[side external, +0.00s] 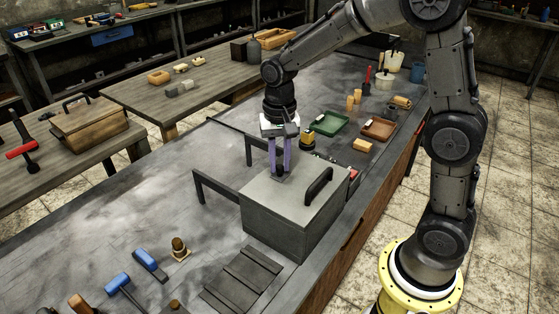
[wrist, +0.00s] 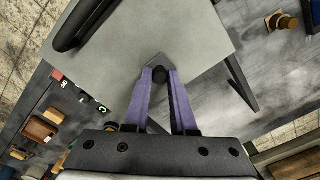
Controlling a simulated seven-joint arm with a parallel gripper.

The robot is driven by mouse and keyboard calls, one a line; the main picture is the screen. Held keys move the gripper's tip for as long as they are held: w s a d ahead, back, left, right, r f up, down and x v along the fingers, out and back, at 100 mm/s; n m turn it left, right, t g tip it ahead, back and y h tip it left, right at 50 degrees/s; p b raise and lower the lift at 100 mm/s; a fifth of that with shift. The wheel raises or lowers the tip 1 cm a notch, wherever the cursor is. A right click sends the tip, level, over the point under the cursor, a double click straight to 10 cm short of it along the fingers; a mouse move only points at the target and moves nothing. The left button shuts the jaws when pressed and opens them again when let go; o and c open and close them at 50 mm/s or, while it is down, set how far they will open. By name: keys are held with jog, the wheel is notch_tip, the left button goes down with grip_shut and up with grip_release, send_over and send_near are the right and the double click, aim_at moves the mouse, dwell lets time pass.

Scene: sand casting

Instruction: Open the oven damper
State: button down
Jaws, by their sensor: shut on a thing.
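The oven (side external: 290,227) is a grey box on the workbench, with a black bar handle (side external: 318,186) on its top. Its pale grey top (wrist: 150,35) fills the upper part of the wrist view. A small dark damper knob (wrist: 160,72) on a grey plate sits at the edge of the top. My gripper (side external: 280,172) points down over the oven's back edge, its purple fingers shut on the damper knob. In the side external view the fingers largely hide the knob.
Black bracket rails (side external: 215,187) stand on the bench left of the oven. A green tray (side external: 328,124) and a brown tray (side external: 378,129) lie behind it. The bench's left part is mostly clear.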

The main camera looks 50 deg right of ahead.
jog(key=shift+d, duration=2.05)
jog(key=c, duration=0.7)
grip_release()
jog(key=shift+c, duration=0.2)
jog(key=shift+r, duration=0.1)
notch_tip(320, 180, up, 14)
